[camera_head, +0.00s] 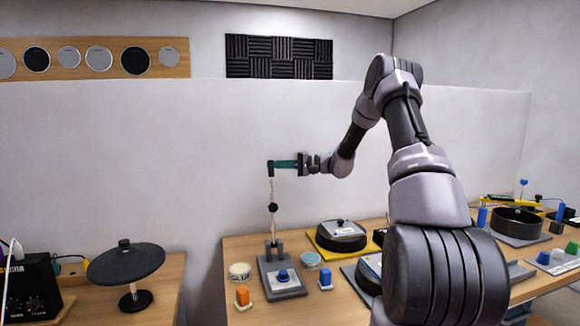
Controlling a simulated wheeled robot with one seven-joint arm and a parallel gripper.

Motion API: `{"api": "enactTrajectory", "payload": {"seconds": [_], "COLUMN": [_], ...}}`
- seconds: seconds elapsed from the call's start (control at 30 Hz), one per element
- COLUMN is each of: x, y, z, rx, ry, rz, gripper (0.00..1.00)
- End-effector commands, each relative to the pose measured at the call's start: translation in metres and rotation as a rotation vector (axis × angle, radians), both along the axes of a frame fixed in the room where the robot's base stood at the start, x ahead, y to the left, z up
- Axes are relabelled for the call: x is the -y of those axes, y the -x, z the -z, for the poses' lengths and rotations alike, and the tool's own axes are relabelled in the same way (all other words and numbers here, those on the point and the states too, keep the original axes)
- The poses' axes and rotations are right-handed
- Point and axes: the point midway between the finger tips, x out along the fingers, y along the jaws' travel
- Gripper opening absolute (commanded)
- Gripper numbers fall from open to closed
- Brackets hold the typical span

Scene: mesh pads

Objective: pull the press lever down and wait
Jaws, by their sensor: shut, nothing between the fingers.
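A small press (283,279) stands on the table, with a grey base plate and a blue knob on it. A thin lever (273,222) rises upright from its back left, with a black ball on it. My gripper (272,167) reaches in from the right, level, with teal fingers and dark tips. It is shut and holds nothing.
A dark round pan (341,235) lies on a yellow mat behind. A black disc on a stand (126,264) is on the left table. My arm hides part of the right table.

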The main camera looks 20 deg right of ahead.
Motion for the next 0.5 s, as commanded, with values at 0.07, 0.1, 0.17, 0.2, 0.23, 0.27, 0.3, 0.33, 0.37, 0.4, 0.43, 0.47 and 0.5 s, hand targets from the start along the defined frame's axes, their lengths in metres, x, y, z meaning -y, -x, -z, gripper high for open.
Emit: {"api": "enactTrajectory", "payload": {"seconds": [0.07, 0.1, 0.17, 0.2, 0.23, 0.27, 0.3, 0.33, 0.37, 0.4, 0.43, 0.47, 0.5], "x": [0.000, 0.000, 0.000, -0.001, -0.001, -0.001, -0.001, -0.001, -0.001, -0.001, -0.001, -0.001, -0.001], "y": [0.012, 0.019, 0.026, 0.030, 0.033, 0.035, 0.037, 0.038, 0.039, 0.040, 0.040, 0.040, 0.040], "z": [-0.001, -0.002, -0.002, -0.003, -0.003, -0.003, -0.003, -0.003, -0.003, -0.003, -0.003, -0.003, -0.003], "rx": [-0.002, -0.002, -0.001, 0.000, -0.001, -0.001, 0.000, 0.000, 0.000, 0.000, 0.000, 0.000, 0.000], "ry": [0.002, 0.002, 0.001, 0.001, 0.001, 0.001, 0.001, 0.001, 0.001, 0.001, 0.001, 0.001, 0.001], "rz": [0.001, 0.001, 0.001, 0.000, 0.000, 0.000, 0.000, 0.000, 0.000, 0.000, 0.000, 0.000, 0.000], "gripper": [0.00, 0.00, 0.00, 0.00, 0.00, 0.00, 0.00, 0.00, 0.00, 0.00, 0.00, 0.00, 0.00]}}
